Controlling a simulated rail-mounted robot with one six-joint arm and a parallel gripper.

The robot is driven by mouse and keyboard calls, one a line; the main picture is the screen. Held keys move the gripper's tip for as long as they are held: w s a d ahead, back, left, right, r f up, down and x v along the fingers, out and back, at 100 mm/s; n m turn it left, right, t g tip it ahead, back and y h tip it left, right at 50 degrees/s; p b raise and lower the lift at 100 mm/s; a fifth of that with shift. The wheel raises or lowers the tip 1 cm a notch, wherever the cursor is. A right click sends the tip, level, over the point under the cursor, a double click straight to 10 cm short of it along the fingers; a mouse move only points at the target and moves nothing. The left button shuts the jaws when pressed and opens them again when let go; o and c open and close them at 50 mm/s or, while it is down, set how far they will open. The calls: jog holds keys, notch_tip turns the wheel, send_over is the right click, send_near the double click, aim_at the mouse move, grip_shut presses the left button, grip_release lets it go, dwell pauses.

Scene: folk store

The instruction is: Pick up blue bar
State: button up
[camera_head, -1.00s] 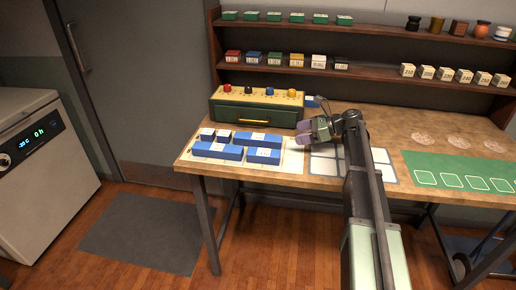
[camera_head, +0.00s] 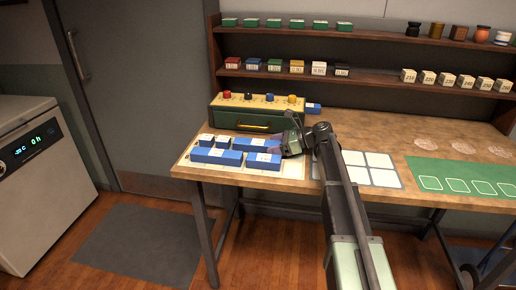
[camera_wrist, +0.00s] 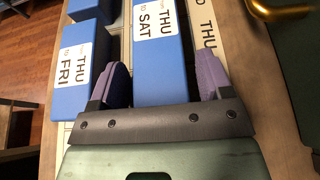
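Several blue bars with white labels lie on a cream sheet (camera_head: 187,165) at the table's left end. The far right bar (camera_head: 251,144), labelled THU and SAT, also shows in the wrist view (camera_wrist: 160,75). My gripper (camera_head: 283,147) is at its right end. In the wrist view my gripper's purple fingers (camera_wrist: 163,75) are open, one on each side of this bar, with a narrow gap on the right. The near right bar (camera_head: 264,161), labelled THU and FRI, lies outside the left finger (camera_wrist: 85,70). Whether either finger touches a bar is unclear.
A green box (camera_head: 228,116) with colored knobs and a brass handle stands just behind the bars. A white-squared mat (camera_head: 371,177) and a green mat (camera_head: 470,170) lie to the right. Shelves (camera_head: 370,75) hang behind.

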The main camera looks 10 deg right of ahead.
jog(key=c, duration=0.9)
jog(key=shift+r, duration=0.1)
notch_tip(320, 180, up, 20)
jog(key=p, duration=2)
